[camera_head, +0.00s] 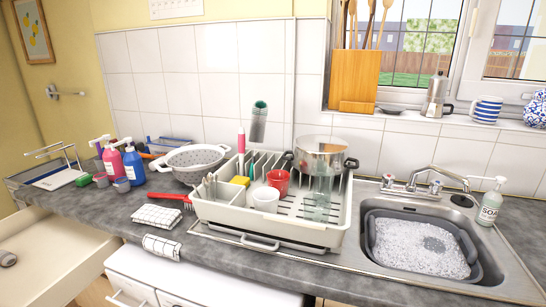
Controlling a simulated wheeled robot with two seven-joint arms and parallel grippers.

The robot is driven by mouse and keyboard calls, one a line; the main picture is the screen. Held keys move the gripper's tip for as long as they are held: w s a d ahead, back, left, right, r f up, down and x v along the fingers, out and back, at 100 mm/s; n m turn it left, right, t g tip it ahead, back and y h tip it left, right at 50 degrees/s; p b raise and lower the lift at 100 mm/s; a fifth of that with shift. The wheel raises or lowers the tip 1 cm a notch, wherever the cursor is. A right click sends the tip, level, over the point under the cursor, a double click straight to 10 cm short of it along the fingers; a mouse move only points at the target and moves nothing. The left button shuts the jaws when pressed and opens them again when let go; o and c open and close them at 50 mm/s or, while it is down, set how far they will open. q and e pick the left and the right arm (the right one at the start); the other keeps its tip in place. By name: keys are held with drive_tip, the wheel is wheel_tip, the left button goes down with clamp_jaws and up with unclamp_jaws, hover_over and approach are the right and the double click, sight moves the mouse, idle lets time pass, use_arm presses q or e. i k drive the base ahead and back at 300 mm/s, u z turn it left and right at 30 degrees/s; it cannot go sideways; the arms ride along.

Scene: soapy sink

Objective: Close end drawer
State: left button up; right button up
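The end drawer (62,250) is at the lower left, below the left end of the worktop. It is pulled out, and its pale, mostly bare inside shows. A small grey object (8,258) lies in it at the picture's left edge. The drawer's front is not clearly visible, and part of the drawer is cut off by the frame. Neither of my grippers is in view.
The grey worktop (120,225) runs above the drawer. A checked cloth (162,246) lies at its front edge. Bottles, a colander (188,160), a dish rack (268,228) and a soapy sink (420,248) fill the top.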

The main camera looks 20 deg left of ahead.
sight(59, 257)
drive_tip(key=u, duration=2.85)
